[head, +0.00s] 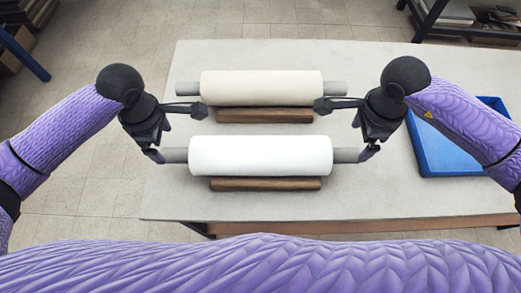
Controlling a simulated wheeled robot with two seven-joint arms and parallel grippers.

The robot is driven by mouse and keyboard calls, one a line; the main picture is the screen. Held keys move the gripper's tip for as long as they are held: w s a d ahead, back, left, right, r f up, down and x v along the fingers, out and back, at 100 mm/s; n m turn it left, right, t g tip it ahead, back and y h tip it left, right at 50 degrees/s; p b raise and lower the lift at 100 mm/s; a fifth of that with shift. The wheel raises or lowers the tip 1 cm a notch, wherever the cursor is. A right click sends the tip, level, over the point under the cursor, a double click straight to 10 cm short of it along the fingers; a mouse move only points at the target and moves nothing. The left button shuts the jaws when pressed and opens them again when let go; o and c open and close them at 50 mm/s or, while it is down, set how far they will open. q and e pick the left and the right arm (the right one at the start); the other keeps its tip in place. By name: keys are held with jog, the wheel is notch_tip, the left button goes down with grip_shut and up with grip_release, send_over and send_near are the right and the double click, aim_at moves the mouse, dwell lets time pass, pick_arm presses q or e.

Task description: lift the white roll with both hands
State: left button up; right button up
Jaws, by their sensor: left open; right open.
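The white roll (260,156) lies level on the table, with a grey core end sticking out on each side. It is nearer to me than a cream roll. My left gripper (178,132) is open at the left end of the white roll, one finger near the left core end and the other reaching out beside the cream roll. My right gripper (343,128) is open at the right end in a mirrored pose, one finger near the right core end. I cannot tell whether the fingers touch the cores.
The cream roll (262,88) lies behind the white roll. A wooden block (265,184) shows in front of the white roll, and another wooden block (264,116) in front of the cream one. A blue tray (440,160) sits at the right of the grey table (385,200).

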aim_at(174, 158)
pick_arm(q)
notch_tip(174, 158, down, 9)
jog(key=shift+r, duration=0.1)
pick_arm(e)
notch_tip(174, 158, down, 9)
jog(key=shift+r, duration=0.1)
pick_arm(q)
grip_shut()
pick_arm(e)
grip_shut()
dwell(0.8)
